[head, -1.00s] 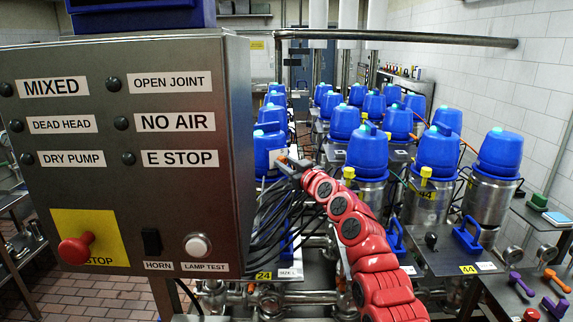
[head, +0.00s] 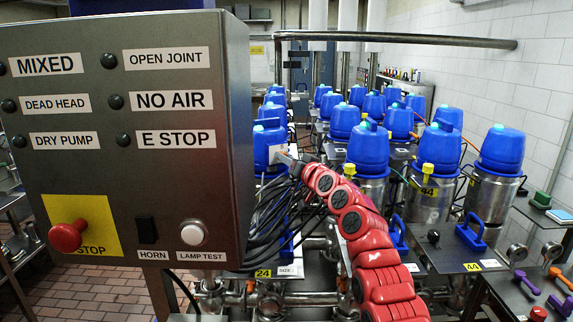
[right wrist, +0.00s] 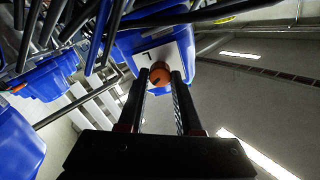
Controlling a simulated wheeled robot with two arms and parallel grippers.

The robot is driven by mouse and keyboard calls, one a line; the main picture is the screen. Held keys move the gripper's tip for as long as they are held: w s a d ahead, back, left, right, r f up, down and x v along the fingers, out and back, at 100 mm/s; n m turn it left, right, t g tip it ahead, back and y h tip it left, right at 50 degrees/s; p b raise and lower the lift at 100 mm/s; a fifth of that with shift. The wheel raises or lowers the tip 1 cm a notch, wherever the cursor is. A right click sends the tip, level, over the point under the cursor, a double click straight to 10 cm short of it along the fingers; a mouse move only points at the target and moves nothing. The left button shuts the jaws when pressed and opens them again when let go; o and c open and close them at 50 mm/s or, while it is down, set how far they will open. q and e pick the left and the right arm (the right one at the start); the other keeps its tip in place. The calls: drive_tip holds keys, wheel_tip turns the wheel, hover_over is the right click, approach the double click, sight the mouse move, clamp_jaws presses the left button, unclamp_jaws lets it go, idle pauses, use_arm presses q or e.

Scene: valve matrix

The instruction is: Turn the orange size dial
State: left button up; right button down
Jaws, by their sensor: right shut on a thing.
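The orange size dial (right wrist: 160,75) is a small round knob on a white plate (right wrist: 172,52) on a blue pump housing. In the right wrist view it sits between the two fingertips of my right gripper (right wrist: 161,80), which is shut on it. In the head view my right gripper (head: 284,159) reaches the blue pump (head: 268,146) just right of the grey control box, and the gripper hides the dial there. My left gripper is not in view.
The grey control box (head: 125,190) with its red stop button (head: 68,236) stands close on the left. Black cables (head: 268,222) hang beside my right arm. Several blue-topped pumps (head: 440,148) stand in rows on the right.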

drive_tip(key=m+p, duration=0.3)
drive_tip(key=m, duration=1.3)
drive_tip(key=shift+f+m, duration=0.1)
drive_tip(key=shift+m, duration=0.6)
drive_tip(key=c, duration=0.6)
unclamp_jaws()
drive_tip(key=shift+f, duration=0.1)
